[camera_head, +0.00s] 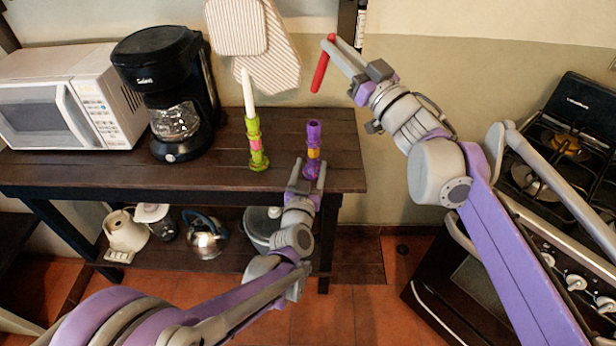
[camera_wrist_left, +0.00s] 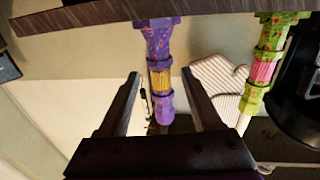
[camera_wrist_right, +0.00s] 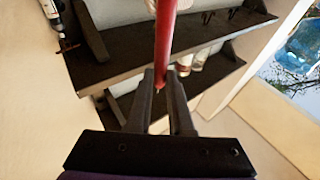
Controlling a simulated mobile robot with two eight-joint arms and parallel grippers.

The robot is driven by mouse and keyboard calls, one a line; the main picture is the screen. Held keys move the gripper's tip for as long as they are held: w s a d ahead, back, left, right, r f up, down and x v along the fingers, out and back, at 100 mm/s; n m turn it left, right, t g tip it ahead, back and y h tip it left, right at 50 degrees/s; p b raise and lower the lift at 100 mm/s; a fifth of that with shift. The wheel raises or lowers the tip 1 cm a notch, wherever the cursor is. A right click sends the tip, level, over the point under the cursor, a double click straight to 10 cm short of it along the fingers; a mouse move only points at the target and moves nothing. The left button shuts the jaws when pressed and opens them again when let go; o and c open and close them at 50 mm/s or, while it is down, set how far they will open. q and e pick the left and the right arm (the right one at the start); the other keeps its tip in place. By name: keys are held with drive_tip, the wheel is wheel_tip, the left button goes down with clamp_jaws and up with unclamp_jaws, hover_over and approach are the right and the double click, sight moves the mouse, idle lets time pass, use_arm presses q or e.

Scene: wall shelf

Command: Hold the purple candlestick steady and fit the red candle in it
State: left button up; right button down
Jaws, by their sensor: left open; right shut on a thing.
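The purple candlestick (camera_head: 313,128) with a yellow band stands upright on the dark wooden table near its right end. In the upside-down left wrist view the candlestick (camera_wrist_left: 162,85) shows between the fingers. My left gripper (camera_head: 309,169) is open, one finger on each side of the candlestick; I cannot tell whether either touches it. My right gripper (camera_head: 332,50) is shut on the red candle (camera_head: 320,72), which hangs slightly tilted in the air above the table's right end, above and right of the candlestick. The candle (camera_wrist_right: 164,35) also shows between the fingers in the right wrist view.
A green candlestick (camera_head: 256,145) with a white candle (camera_head: 248,95) stands left of the purple one. A black coffee maker (camera_head: 160,50) and a white microwave (camera_head: 105,95) stand further left. Striped mitts (camera_head: 262,60) hang on the wall. A stove (camera_head: 555,150) is at right.

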sight(315, 148)
use_arm(q)
drive_tip(key=w, duration=0.2)
drive_tip(key=w+d, duration=0.1)
drive_tip(key=w, duration=0.5)
drive_tip(key=shift+d, duration=0.15)
clamp_jaws()
use_arm(e)
drive_tip(key=w+a+h, duration=0.1)
drive_tip(key=a+m+h, duration=0.1)
drive_tip(key=w+a+g+h, duration=0.1)
drive_tip(key=shift+w+f+m+h, duration=0.3)
drive_tip(key=shift+h, duration=0.1)
drive_tip(key=shift+w+m+h, duration=0.3)
drive_tip(key=shift+w+h, duration=0.05)
drive_tip(key=shift+h, duration=0.45)
